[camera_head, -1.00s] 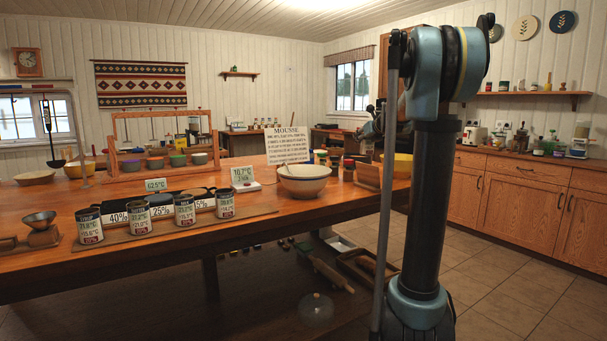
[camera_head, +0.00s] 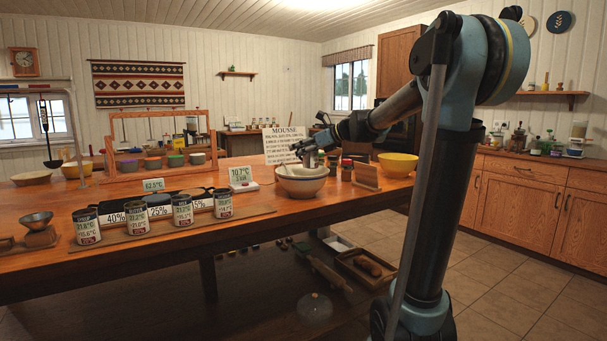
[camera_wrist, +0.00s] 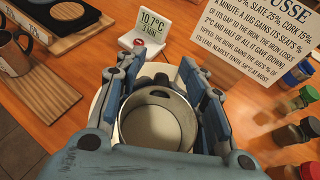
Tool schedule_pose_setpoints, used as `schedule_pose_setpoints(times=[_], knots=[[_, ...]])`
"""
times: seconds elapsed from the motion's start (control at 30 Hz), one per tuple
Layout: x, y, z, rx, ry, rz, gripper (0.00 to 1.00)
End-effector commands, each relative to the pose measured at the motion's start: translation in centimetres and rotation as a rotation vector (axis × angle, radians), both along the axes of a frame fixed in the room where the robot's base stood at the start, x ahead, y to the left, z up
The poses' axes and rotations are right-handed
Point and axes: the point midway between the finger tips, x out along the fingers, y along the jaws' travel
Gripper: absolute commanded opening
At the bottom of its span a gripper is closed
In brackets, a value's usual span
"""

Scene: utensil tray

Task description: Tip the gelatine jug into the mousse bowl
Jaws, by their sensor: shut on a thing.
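My gripper (camera_head: 310,154) is shut on a grey metal jug (camera_wrist: 158,130), with a blue finger on each side of it in the wrist view. The wrist camera looks into the jug's open top and shows a pale inside. The jug's label is not visible, and I cannot tell how far it is tilted. The cream mousse bowl (camera_head: 301,182) stands on the table directly below the gripper in the head view. In the wrist view, the jug and fingers hide most of the bowl.
Several labelled tins (camera_head: 136,218) stand on a board at the table's front left. A 10.7°C display (camera_head: 241,177) is left of the bowl and the MOUSSE sign (camera_head: 283,142) behind it. Small jars (camera_wrist: 290,135), a wooden stand (camera_head: 366,176) and a yellow bowl (camera_head: 398,164) are right.

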Motion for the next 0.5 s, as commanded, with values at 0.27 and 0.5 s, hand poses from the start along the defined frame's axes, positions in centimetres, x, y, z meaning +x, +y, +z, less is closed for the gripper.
schedule_pose_setpoints(times=[0.27, 0.5], knots=[[-7.1, 5.0, 0.1, -0.005, 0.003, 0.231, 0.00], [-9.3, 6.2, 0.2, -0.007, 0.003, 0.301, 0.00]])
